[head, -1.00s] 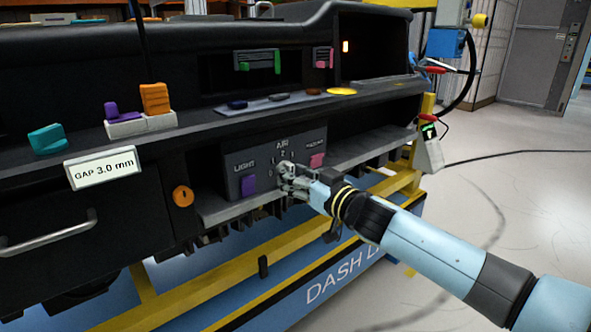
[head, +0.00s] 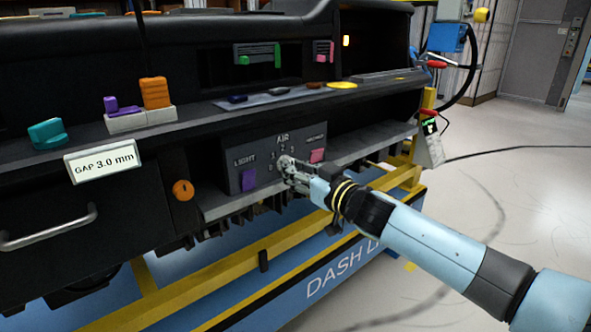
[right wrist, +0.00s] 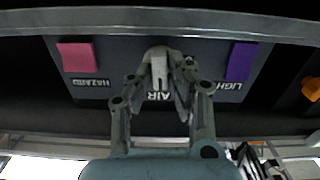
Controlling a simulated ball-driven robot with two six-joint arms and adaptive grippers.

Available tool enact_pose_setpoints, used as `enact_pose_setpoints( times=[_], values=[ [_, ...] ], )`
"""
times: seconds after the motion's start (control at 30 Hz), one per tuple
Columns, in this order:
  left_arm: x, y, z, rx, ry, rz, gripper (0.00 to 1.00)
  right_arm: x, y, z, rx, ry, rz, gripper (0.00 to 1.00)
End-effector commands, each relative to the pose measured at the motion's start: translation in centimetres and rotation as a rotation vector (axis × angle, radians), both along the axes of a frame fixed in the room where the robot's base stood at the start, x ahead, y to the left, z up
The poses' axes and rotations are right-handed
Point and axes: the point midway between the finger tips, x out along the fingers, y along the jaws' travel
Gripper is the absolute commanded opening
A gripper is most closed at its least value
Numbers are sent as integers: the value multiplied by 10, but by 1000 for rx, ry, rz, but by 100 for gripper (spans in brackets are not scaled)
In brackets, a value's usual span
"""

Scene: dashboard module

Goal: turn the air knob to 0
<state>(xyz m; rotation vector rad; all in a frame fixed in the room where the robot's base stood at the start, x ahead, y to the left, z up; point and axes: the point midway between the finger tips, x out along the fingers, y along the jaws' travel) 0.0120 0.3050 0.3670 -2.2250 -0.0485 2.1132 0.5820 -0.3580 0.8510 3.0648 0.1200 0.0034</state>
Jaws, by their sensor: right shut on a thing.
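The control panel (head: 250,152) on the dashboard carries the AIR label and numbers above the air knob. The air knob (right wrist: 160,62) is grey with a pointer ridge. It shows between my fingers in the right wrist view, where the panel appears upside down. My right gripper (head: 287,170) is at the panel, shut on the air knob; its fingers (right wrist: 160,85) sit on both sides of it. In the head view the gripper hides most of the knob, so its exact setting cannot be read. My left gripper is not in view.
A purple LIGHT switch (head: 248,180) and a pink HAZARD switch (head: 316,156) flank the knob. A shelf edge (head: 225,207) runs just below the panel. An orange round knob (head: 183,190) is further left. Open floor lies at the right.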

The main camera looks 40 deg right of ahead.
Motion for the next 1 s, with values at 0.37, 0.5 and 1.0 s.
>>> enact_pose_setpoints(
  times=[0.37, 0.5, 1.0],
  values=[
    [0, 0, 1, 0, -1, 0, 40, 0, 1, 0, -297, -24, 0, 0],
    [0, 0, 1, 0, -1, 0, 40, 0, 1, 0, -430, -35, 0, 0],
    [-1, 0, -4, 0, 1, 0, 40, 0, 2, -2, -904, -72, 1, 0]
  ],
)
